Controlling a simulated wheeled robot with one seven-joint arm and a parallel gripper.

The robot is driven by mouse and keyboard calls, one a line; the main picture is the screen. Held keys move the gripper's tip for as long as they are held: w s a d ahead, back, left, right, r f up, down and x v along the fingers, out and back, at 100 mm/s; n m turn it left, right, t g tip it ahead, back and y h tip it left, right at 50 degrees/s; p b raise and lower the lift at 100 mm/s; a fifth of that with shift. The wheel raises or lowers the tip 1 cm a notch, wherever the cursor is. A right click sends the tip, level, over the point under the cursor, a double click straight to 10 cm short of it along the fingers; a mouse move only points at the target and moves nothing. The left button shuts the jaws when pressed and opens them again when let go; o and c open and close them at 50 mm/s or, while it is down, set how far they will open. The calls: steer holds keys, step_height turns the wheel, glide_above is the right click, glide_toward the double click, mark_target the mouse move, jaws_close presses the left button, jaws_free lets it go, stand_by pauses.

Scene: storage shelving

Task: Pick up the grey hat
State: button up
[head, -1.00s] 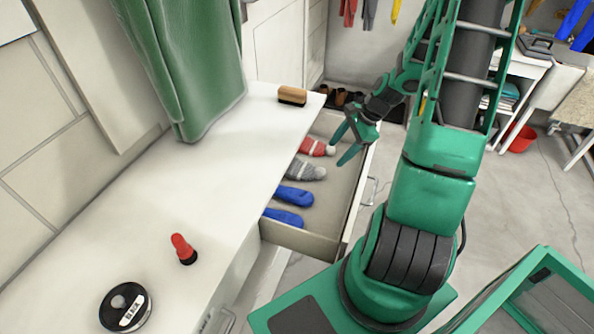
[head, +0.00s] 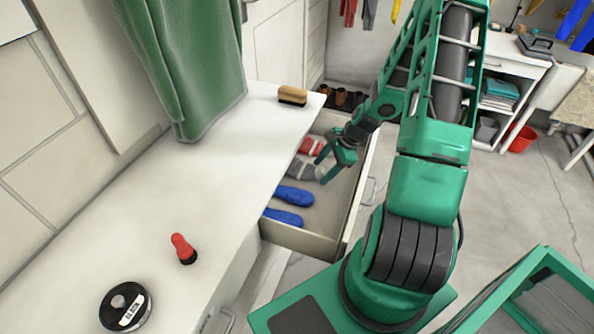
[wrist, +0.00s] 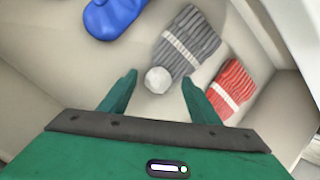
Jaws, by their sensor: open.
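The grey hat (head: 301,169), a ribbed knit cap with a pale band and a white pompom, lies in the open drawer (head: 332,219). In the wrist view the hat (wrist: 190,38) lies ahead of my gripper (wrist: 157,92), with its pompom between and just beyond the two fingertips. My gripper (head: 322,171) is open and empty, over the drawer beside the hat's pompom end. In the head view the fingers partly hide that end. I cannot tell how high the fingertips are above the drawer floor.
A red hat (head: 311,145) lies behind the grey one, and blue mittens (head: 294,196) lie in front. The drawer walls enclose them. A brush (head: 292,95), a red-topped object (head: 182,248) and a round black case (head: 125,306) are on the white countertop (head: 150,205).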

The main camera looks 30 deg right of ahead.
steer(key=shift+f, duration=0.15)
steer(key=c, duration=1.1)
steer(key=shift+o, duration=0.2)
